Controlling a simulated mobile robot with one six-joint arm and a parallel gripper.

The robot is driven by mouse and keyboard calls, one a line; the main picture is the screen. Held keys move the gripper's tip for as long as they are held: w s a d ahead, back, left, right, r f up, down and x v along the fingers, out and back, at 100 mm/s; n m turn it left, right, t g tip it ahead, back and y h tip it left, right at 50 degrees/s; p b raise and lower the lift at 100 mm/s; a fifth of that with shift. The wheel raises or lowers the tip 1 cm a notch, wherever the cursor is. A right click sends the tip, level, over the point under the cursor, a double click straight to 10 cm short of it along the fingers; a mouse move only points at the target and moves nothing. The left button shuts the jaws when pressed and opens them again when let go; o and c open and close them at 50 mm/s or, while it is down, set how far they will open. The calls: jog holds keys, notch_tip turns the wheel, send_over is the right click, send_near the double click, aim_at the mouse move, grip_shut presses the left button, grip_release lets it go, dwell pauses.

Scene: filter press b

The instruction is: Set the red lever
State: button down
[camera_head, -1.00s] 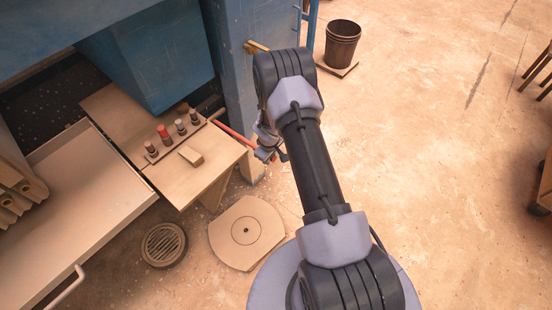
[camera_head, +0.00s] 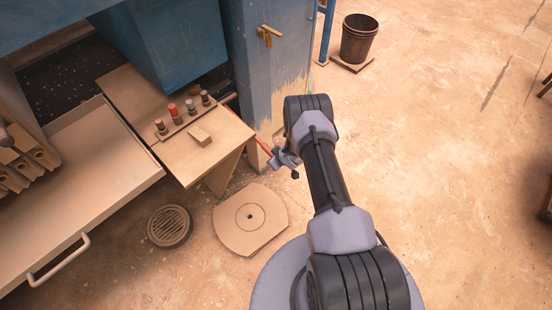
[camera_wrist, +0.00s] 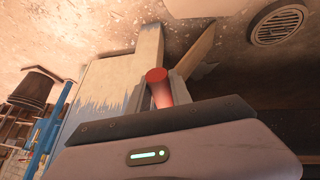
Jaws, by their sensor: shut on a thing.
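The red lever (camera_head: 264,146) is a thin red bar by the foot of the blue column, just right of the tan table. In the head view my gripper (camera_head: 276,160) is at its outer end. In the wrist view the lever's round red end (camera_wrist: 157,76) sits between my two grey fingers, and my gripper (camera_wrist: 163,92) is shut on it. The lever's other end is partly hidden behind the table edge and column.
A floor grate (camera_head: 169,226) and a round-marked plate (camera_head: 250,219) lie below. A dark bucket (camera_head: 359,40) stands at the back. The floor on the right is clear.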

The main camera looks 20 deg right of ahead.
jog(key=shift+s+f, duration=0.25)
jog(key=c, duration=1.6)
grip_release()
jog(key=o, duration=0.4)
jog(key=shift+w, duration=0.1)
jog(key=shift+o, duration=0.2)
jog(key=shift+r, duration=0.15)
jog(key=p+v, duration=0.6)
jog(key=v, duration=1.1)
jog(key=shift+r+p, duration=0.15)
jog(key=shift+p, duration=0.2)
